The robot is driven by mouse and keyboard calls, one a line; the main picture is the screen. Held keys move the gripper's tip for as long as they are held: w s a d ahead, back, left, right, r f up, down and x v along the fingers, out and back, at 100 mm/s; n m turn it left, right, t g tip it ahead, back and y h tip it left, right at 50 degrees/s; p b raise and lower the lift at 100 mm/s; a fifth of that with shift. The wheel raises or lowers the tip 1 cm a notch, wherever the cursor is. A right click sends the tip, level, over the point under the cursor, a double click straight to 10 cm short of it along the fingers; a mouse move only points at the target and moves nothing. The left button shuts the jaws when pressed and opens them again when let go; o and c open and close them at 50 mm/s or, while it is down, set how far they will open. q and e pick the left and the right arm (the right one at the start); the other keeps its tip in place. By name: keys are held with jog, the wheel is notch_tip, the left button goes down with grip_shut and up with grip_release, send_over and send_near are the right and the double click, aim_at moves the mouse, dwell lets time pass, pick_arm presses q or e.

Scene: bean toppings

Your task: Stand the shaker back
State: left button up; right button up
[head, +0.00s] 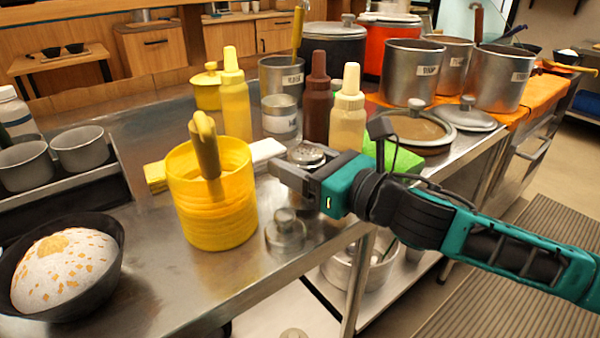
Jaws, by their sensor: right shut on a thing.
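My right gripper (285,172) reaches in from the right, over the front part of the steel counter (150,282). It is shut on the shaker, whose domed metal top (306,153) shows just above and behind the fingers. The shaker looks about upright. Its body is mostly hidden by the gripper, so I cannot tell whether its base touches the counter. My left gripper is not in view.
A yellow pot (212,212) with a handle sticking out stands left of the gripper. A small knobbed metal lid (286,232) lies in front. Squeeze bottles (316,102) stand behind. A dark bowl (100,255) holds white food with orange bits.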

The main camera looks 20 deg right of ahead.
jog(key=shift+f, duration=0.45)
jog(key=shift+r, duration=0.1)
jog(key=shift+f, duration=0.2)
jog(key=o, duration=0.8)
jog(key=shift+o, duration=0.2)
